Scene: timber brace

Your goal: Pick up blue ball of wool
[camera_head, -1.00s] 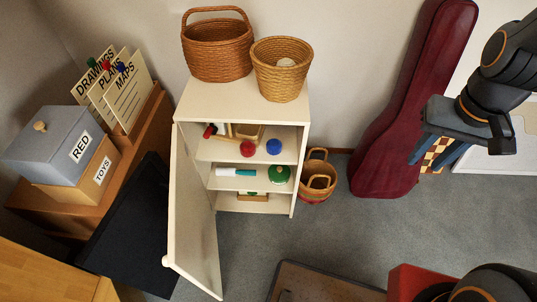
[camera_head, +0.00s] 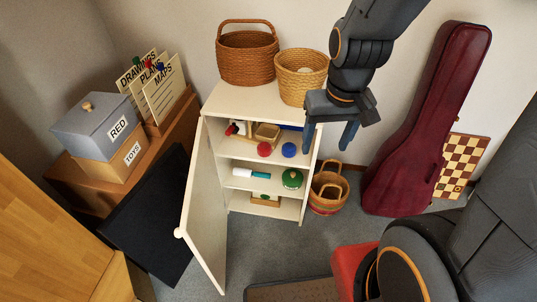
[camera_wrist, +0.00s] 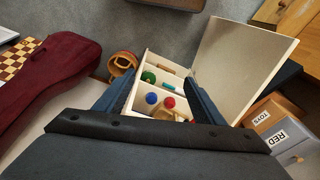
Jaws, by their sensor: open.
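The blue ball of wool (camera_head: 289,150) sits on the upper shelf of the open white cabinet (camera_head: 256,98), at the right side. A red ball (camera_head: 264,149) is just left of it. In the wrist view the blue ball (camera_wrist: 151,98) shows between my fingers, beside the red ball (camera_wrist: 169,102). My gripper (camera_head: 328,138) is open and empty, with fingers pointing down. In the head view it is in front of the cabinet's right side, right of the blue ball and apart from it.
The cabinet door (camera_head: 205,205) stands open to the left. Two baskets (camera_head: 247,55) (camera_head: 300,76) stand on the cabinet top. A green round object (camera_head: 292,179) lies on the shelf below. Another basket (camera_head: 327,190) and a red instrument case (camera_head: 425,125) are to the right.

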